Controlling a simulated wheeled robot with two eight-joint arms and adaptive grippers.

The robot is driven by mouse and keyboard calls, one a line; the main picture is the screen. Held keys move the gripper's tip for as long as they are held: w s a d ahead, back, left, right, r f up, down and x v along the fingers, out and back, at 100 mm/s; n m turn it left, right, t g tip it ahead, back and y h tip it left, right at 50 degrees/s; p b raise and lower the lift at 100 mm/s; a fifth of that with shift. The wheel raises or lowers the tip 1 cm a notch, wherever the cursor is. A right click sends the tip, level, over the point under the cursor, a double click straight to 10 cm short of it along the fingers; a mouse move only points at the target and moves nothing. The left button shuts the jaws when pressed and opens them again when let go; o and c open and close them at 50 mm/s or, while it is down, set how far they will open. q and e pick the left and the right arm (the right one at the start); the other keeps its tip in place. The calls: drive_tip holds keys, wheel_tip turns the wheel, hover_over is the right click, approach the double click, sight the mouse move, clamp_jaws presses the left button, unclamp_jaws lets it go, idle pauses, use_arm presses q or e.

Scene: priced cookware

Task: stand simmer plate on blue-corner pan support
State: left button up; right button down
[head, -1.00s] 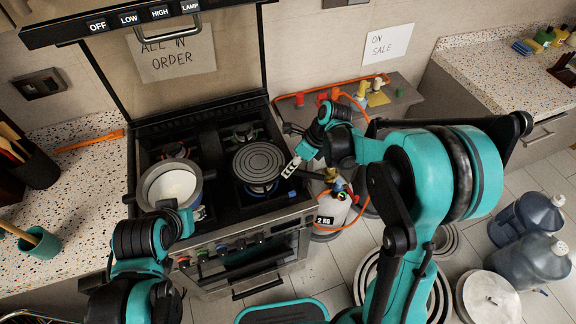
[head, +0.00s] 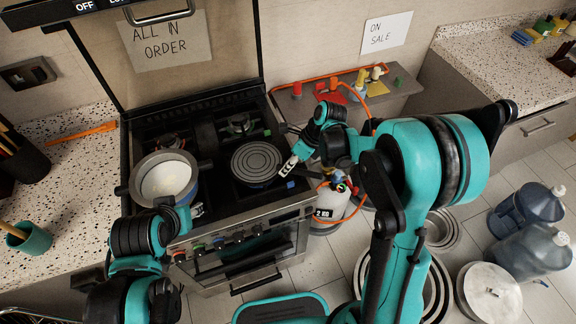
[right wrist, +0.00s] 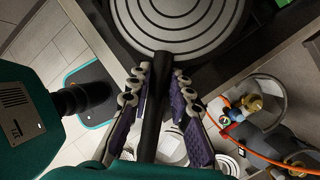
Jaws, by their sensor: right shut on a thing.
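The blue-corner pan support shows a blue mark (head: 290,184) right of and below the plate. The plate hides most of this support; I cannot tell whether they touch. My left gripper (head: 192,210) is beside the pot; its fingers are unclear.
A pale-lined pot (head: 166,178) stands on the stove's left side. A green mark (head: 267,133) shows on the back right burner. A gas cylinder (head: 331,203) with an orange hose stands right of the stove. The stove front (head: 240,250) has several knobs.

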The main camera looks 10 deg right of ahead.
drive_tip(key=shift+f+b, duration=0.35)
drive_tip(key=shift+f, duration=0.15)
drive_tip(key=c, duration=1.3)
unclamp_jaws()
drive_tip(key=shift+d+r, duration=0.1)
drive_tip(key=v, duration=1.1)
drive_tip(key=shift+d+r, duration=0.15)
drive_tip(key=shift+r, duration=0.2)
drive_tip(key=shift+s, duration=0.15)
